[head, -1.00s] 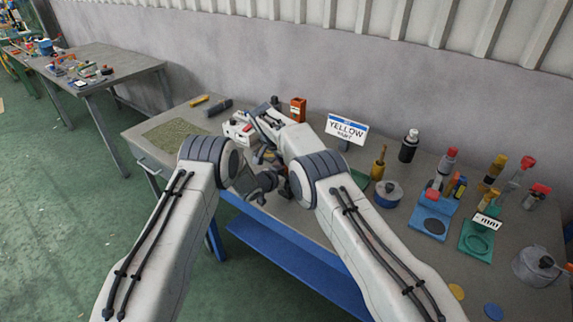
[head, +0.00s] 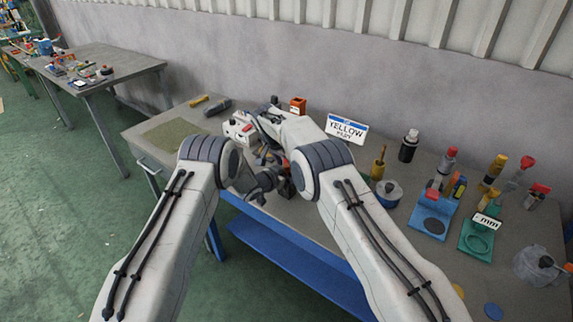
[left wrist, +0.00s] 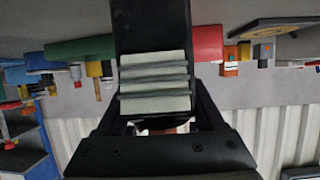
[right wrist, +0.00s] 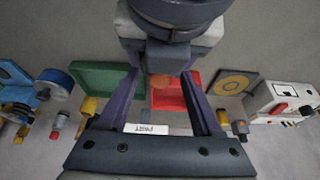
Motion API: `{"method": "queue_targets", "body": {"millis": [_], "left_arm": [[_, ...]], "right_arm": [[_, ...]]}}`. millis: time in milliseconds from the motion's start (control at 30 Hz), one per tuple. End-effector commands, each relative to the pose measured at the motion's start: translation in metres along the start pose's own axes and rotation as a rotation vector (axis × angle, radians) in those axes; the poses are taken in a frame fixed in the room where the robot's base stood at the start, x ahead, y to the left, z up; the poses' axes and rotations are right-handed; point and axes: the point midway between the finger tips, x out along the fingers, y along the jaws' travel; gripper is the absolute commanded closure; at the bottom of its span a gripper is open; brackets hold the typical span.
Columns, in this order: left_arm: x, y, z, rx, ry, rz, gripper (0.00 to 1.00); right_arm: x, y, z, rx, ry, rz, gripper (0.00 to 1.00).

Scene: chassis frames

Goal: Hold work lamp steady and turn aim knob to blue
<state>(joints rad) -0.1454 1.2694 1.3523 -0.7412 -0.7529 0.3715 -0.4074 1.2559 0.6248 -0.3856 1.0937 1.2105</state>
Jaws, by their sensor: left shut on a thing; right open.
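The work lamp is mostly hidden behind my arms in the head view. In the left wrist view a dark body with pale ribbed plates (left wrist: 155,85), apparently the lamp, fills the space between my left gripper's (left wrist: 155,122) fingers, which are shut on it. In the right wrist view my right gripper (right wrist: 162,110) is open, its dark fingers apart. A small copper-coloured round part (right wrist: 162,80), perhaps the aim knob, shows between them; I cannot tell whether they touch it. My right gripper is at the back left of the bench in the head view (head: 262,122). No blue mark is visible on the knob.
A sign (head: 346,129) reading YELLOW stands at the back of the bench. A white box with a red part (head: 238,128) is close left of my right gripper. An orange block (head: 298,105) stands behind. Bottles and a blue stand (head: 428,222) crowd the right side.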

Motion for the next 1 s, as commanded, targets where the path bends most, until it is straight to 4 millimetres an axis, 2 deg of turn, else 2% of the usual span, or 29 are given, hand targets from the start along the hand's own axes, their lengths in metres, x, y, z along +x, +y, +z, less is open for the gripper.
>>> {"method": "queue_targets", "body": {"millis": [133,400,600,767,1000], "left_arm": [[0.0,0.0,-0.001,0.0,0.001,0.0,1.0],[0.0,0.0,-0.001,0.0,0.002,0.0,1.0],[0.0,0.0,-0.001,0.0,0.002,0.0,1.0],[0.0,0.0,-0.001,0.0,0.002,0.0,1.0],[0.0,0.0,-0.001,0.0,0.002,0.0,1.0]], "right_arm": [[-0.018,-0.001,0.0,-0.001,0.001,-0.003,0.34],[-0.075,-0.001,0.0,0.0,0.002,-0.004,0.34],[-0.107,0.0,0.0,0.0,0.001,-0.001,0.34],[-0.118,0.0,0.0,0.0,0.001,-0.001,0.34],[-0.119,0.0,0.0,0.0,0.0,0.0,0.34]]}}
